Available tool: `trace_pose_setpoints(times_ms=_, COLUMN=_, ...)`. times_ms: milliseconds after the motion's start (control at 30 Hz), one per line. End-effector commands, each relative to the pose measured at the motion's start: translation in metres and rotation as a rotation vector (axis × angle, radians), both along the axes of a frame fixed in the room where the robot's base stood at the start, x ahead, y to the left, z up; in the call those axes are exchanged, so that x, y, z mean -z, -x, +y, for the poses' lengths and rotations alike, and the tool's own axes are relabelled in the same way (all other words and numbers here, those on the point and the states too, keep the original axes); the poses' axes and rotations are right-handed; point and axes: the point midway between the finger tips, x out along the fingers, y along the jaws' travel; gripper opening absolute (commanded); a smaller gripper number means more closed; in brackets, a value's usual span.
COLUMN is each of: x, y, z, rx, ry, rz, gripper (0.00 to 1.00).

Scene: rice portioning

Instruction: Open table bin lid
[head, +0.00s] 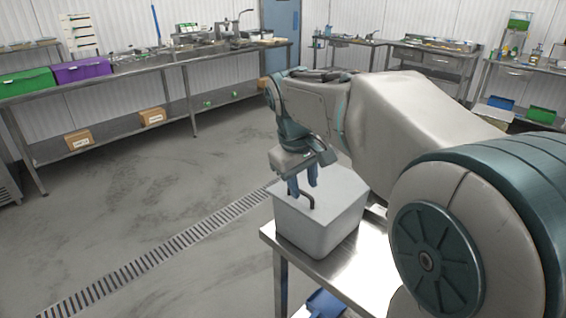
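The table bin (303,232) is a pale grey, box-shaped container on a steel table at the centre right of the head view. Its lid (345,190) lies flat over the top and looks closed. A dark, curved handle (306,200) stands up from the lid's near left part. My gripper (303,183) points down just above the lid at the handle. Its two blue fingers are apart, with a gap between them. I cannot tell whether the fingers touch the handle or stand around it. My arm hides the area behind the bin.
The steel table (352,275) has some bare surface in front of the bin. A blue object (325,303) is below it. A long workbench (110,75) with a green box (27,82) and a purple box (82,69) runs along the left wall. The floor between is clear.

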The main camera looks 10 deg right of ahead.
Motion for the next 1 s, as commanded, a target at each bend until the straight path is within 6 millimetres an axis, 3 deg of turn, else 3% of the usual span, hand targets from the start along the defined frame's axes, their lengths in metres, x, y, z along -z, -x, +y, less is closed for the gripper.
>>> trace_pose_setpoints(times_ms=33, x=-0.014, y=-0.02, z=0.001, rx=-0.034, ry=0.008, rz=0.014, gripper=0.33)
trace_pose_setpoints(times_ms=200, x=-0.039, y=-0.061, z=0.003, rx=-0.132, ry=0.022, rz=0.049, gripper=0.33)
trace_pose_setpoints(times_ms=467, x=-0.048, y=-0.083, z=0.002, rx=-0.186, ry=0.024, rz=0.067, gripper=0.33)
trace_pose_setpoints(times_ms=667, x=-0.021, y=-0.085, z=-0.002, rx=-0.187, ry=0.025, rz=0.069, gripper=0.33)
trace_pose_setpoints(times_ms=1000, x=0.048, y=-0.094, z=-0.014, rx=-0.186, ry=0.025, rz=0.068, gripper=0.33)
